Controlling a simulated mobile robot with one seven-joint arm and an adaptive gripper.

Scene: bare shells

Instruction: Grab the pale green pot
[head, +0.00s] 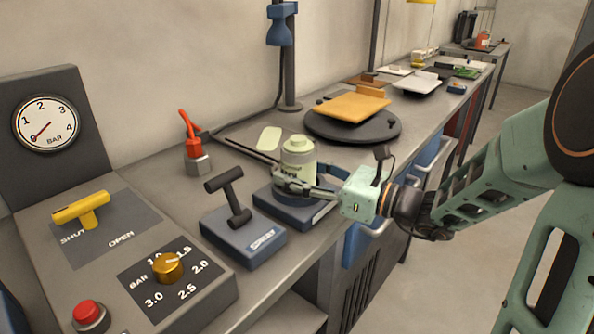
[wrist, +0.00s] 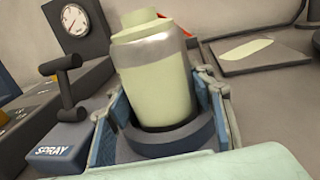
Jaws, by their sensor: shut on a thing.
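The pale green pot (head: 298,158) stands on a blue base block (head: 290,208) on the bench, with a pale lid or cap on top. In the wrist view the pot (wrist: 157,85) fills the middle, its lower end inside a dark round ring (wrist: 165,138). My gripper (head: 300,185) reaches in from the right and is shut on the pot, with a finger on each side of it. In the wrist view my gripper (wrist: 165,105) shows blue fingers along both sides of the pot. I cannot tell whether the pot is lifted from its ring.
A black T-handle (head: 230,195) on a spray block stands just left of the pot. A red-handled valve (head: 195,145) stands behind. A round dark plate (head: 353,124) with an orange board (head: 352,106) lies to the right. A gauge panel (head: 45,125) stands far left.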

